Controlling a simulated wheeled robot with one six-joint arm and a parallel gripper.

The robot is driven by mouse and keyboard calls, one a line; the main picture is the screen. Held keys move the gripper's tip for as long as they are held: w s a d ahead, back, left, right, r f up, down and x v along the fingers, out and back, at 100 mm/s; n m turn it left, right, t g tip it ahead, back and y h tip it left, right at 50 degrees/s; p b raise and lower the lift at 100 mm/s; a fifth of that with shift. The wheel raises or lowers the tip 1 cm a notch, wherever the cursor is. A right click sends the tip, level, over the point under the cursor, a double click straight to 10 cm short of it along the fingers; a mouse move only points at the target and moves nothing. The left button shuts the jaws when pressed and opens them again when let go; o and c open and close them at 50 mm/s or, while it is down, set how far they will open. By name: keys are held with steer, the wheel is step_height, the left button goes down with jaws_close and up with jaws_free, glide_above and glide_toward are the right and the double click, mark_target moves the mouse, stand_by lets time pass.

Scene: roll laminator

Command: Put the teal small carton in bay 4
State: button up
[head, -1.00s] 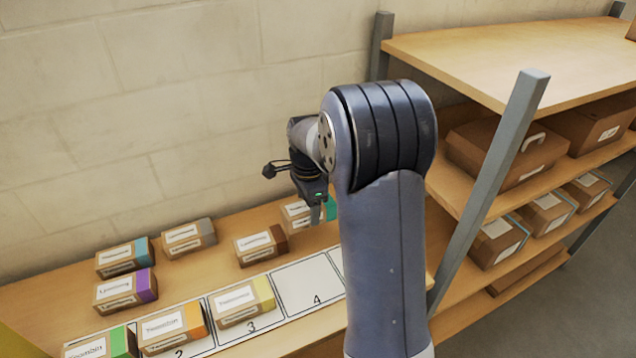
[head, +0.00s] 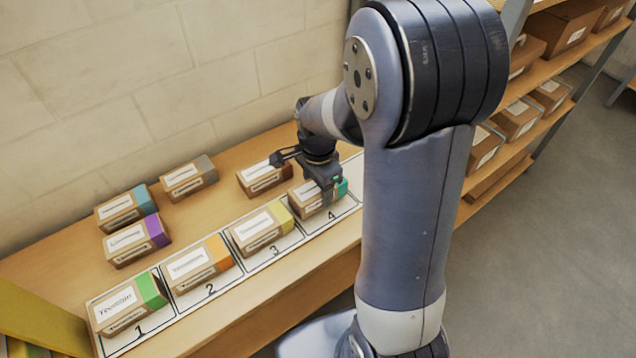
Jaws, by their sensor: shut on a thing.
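The teal small carton (head: 308,200) is a brown box with a white label and a teal end. It is at bay 4 (head: 345,208), above or on the marked rectangle; I cannot tell whether it touches the surface. My gripper (head: 322,192) is shut on it from above, and its fingers hide part of the carton's top and teal end. The number 4 shows in front of the carton.
Bay 3 holds a yellow-ended carton (head: 262,228), bay 2 an orange-ended one (head: 199,264), bay 1 a green-ended one (head: 127,304). Behind stand brown-ended (head: 264,178), grey-ended (head: 188,177), blue-ended (head: 123,208) and purple-ended (head: 136,240) cartons. A shelf rack with boxes stands right.

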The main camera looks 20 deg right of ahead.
steer(key=shift+f, duration=0.7)
steer(key=o, duration=1.3)
step_height(320, 180, up, 11)
steer(key=shift+f+p, duration=0.1)
steer(key=shift+p, duration=0.2)
